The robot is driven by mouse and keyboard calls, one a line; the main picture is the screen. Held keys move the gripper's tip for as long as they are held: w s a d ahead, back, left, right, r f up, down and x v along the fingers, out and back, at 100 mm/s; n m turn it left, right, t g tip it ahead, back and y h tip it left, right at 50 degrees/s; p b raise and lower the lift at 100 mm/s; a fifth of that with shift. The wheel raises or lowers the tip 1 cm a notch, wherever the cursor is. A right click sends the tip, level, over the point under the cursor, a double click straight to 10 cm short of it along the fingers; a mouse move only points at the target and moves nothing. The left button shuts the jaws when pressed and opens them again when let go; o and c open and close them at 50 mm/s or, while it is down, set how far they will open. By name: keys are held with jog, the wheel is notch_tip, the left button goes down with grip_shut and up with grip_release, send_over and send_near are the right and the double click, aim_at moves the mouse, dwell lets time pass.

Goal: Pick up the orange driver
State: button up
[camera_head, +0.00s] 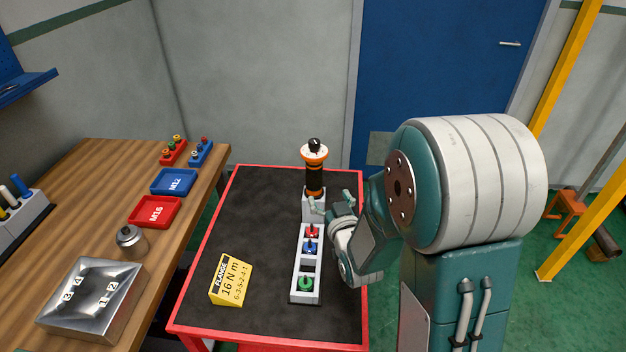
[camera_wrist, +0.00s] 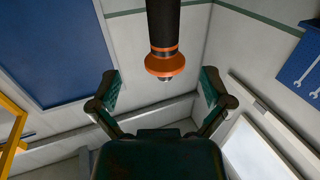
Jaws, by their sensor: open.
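The orange driver (camera_head: 314,172) stands upright in a light grey block at the back of the cart. It has a black body, orange bands, a pale orange-edged collar and a black knob on top. My gripper (camera_head: 332,202) is open and empty, beside the driver's lower end and to its right, nearer the camera. In the wrist view the driver (camera_wrist: 164,30) runs in from the top edge, its orange collar just beyond the open fingers (camera_wrist: 160,88) and between them in the picture. The fingers look apart from it; the exact gap cannot be told.
A grey holder (camera_head: 305,296) with red, blue and green knobbed pieces stands on the red-edged black cart (camera_head: 268,335), close to my arm. A yellow sign (camera_head: 231,280) is at its front left. The wooden bench (camera_head: 95,165) at left carries trays (camera_head: 173,181). The cart's left side is mostly clear.

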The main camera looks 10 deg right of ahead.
aim_at(316, 176)
jog(key=w, duration=0.5)
jog(key=shift+d+f, duration=0.1)
jog(key=shift+f, duration=0.05)
jog(key=w, duration=0.2)
jog(key=w+a, duration=0.1)
jog(key=w, duration=0.2)
jog(key=shift+a+f, duration=0.1)
jog(key=shift+a, duration=0.1)
jog(key=shift+w, duration=0.3)
jog(key=shift+d, duration=0.1)
grip_shut()
